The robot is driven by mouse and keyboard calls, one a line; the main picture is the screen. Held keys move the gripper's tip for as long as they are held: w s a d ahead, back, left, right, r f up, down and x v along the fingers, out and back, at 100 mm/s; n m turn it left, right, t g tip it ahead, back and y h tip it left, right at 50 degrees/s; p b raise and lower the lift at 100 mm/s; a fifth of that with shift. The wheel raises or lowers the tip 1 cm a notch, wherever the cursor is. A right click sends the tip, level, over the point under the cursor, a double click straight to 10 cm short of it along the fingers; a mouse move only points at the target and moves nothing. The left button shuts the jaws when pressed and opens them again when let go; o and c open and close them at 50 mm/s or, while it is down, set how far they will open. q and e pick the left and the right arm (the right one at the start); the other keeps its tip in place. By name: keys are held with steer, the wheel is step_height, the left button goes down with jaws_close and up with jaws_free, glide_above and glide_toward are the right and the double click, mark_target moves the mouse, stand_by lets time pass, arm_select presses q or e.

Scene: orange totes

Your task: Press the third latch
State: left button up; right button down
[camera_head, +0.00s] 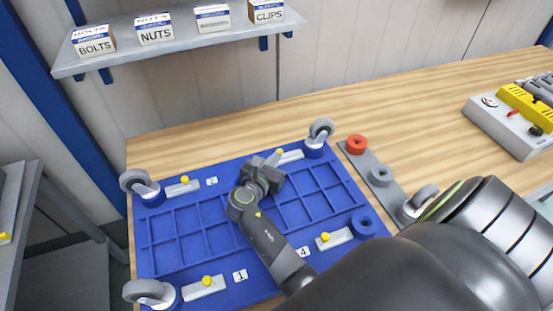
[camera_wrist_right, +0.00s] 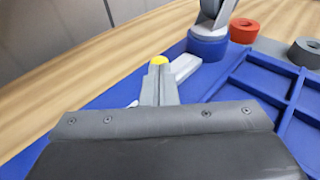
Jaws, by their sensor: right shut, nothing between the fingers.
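A blue tray (camera_head: 190,244) with shallow compartments lies on the wooden table. It has a grey latch with a yellow knob near each corner. The back-right latch (camera_head: 292,156) has its yellow knob (camera_head: 280,152) right at my right gripper (camera_head: 274,159); any number label there is hidden. My right gripper is shut and empty. In the right wrist view its fingertips (camera_wrist_right: 158,72) cover the lower part of the knob (camera_wrist_right: 159,60); I cannot tell whether they touch it. The latch's grey bar (camera_wrist_right: 186,67) extends to the right behind them. My left gripper is out of view.
Caster wheels stand at three tray corners, one (camera_head: 320,130) just right of the back-right latch. A blue ring (camera_head: 364,225) sits at the front-right corner. A grey strip (camera_head: 362,164) with a red ring (camera_head: 356,144) lies right of the tray. Table behind is clear.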

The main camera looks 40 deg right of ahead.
steer(key=shift+a, duration=0.1)
steer(key=shift+s+d+r+p, duration=0.1)
steer(key=shift+d+r+p, duration=0.05)
steer(key=shift+d+p, duration=0.3)
steer(key=shift+s+d+r+p, duration=0.1)
steer(key=shift+d+p, duration=0.3)
steer(key=shift+p, duration=0.05)
steer(key=shift+d+f, duration=0.1)
steer(key=shift+d, duration=0.1)
